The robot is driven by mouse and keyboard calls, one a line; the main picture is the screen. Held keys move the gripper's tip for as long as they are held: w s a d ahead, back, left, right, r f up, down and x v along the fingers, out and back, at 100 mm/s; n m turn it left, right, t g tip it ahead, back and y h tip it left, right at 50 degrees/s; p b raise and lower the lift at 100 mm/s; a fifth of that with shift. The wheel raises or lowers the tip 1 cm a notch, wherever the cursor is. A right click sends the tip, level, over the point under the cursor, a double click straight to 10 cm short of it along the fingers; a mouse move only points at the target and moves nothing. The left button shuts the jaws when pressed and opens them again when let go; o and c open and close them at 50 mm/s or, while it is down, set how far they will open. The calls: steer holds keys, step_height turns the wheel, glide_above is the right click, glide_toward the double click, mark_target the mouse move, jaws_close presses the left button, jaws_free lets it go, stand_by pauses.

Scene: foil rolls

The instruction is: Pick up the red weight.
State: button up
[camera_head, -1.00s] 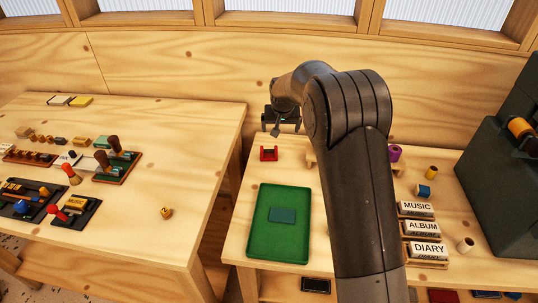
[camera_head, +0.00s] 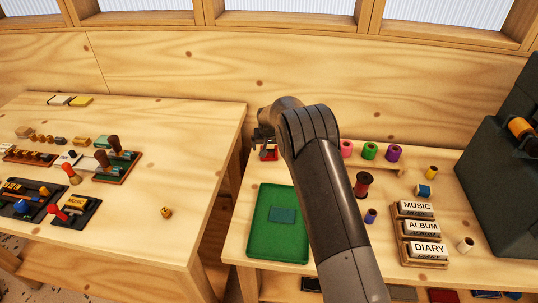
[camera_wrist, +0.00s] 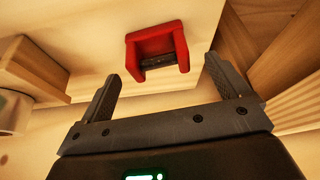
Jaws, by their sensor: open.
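The red weight (camera_wrist: 155,43) is a small red U-shaped block with a dark bar between its arms. In the wrist view it lies on the light wooden table, just beyond and roughly between my open fingertips. My gripper (camera_wrist: 158,75) is open and empty, with a finger toward each side of the weight and a gap left to it. In the head view the red weight (camera_head: 269,153) is at the back left of the right table, partly hidden by my gripper (camera_head: 264,143), which is above it.
A green tray (camera_head: 256,243) with a darker green block lies in front of the weight. A wooden rack (camera_head: 378,164) with coloured rolls stands to the right, near a dark red spool (camera_head: 362,184). The table's left edge is close to the weight.

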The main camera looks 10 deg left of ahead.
mark_target(269, 150)
steer(key=shift+s+x, duration=0.2)
steer(key=shift+x, duration=1.75)
steer(key=shift+d, duration=0.1)
steer(key=shift+c, duration=0.3)
steer(key=c, duration=1.3)
steer(key=shift+c, duration=0.5)
steer(key=shift+r, duration=0.1)
